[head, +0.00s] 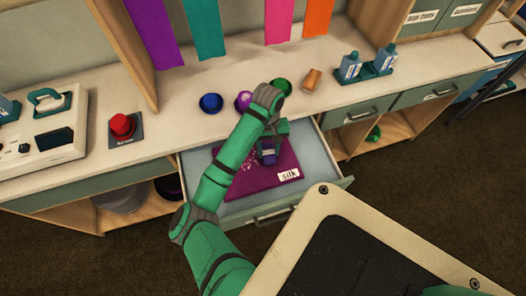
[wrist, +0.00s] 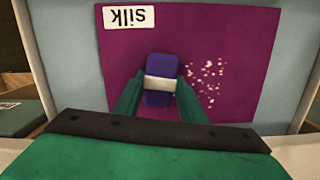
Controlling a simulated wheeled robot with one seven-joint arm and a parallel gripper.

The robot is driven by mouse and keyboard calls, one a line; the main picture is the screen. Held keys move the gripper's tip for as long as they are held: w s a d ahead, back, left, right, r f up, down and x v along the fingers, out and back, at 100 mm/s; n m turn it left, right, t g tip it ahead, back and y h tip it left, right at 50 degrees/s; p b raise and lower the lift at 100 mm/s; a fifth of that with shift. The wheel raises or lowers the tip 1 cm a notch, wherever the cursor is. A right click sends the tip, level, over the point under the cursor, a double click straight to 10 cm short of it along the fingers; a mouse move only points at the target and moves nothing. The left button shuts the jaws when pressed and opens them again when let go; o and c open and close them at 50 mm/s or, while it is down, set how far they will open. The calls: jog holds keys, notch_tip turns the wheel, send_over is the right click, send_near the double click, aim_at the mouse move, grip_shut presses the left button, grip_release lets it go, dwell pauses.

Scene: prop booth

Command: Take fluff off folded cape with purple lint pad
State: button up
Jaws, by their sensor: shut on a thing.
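The folded cape (head: 223,177) is magenta and lies flat in the open drawer, with a white "silk" label (head: 288,175) near its front corner. It fills much of the wrist view (wrist: 222,35). My gripper (wrist: 160,88) is shut on the purple lint pad (wrist: 159,68), which has a pale band across it. The pad is over the cape; I cannot tell whether it touches the cloth. White fluff (wrist: 207,80) lies scattered on the cape just right of the pad in the wrist view. In the head view my arm and gripper (head: 267,150) hide part of the cape.
The open drawer (head: 318,165) juts out below the counter.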

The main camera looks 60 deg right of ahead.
aim_at(251, 156)
jog(key=shift+s+d, duration=0.2)
jog(key=shift+d, duration=0.1)
jog(key=shift+f, duration=0.1)
jog(key=shift+w+a+f, duration=0.1)
jog(key=shift+w+a, duration=0.55)
jog(key=shift+a, duration=0.25)
jog(key=shift+w+a+f, duration=0.1)
jog(key=shift+w+a, duration=0.5)
jog(key=shift+a, duration=0.25)
jog(key=shift+c, duration=0.4)
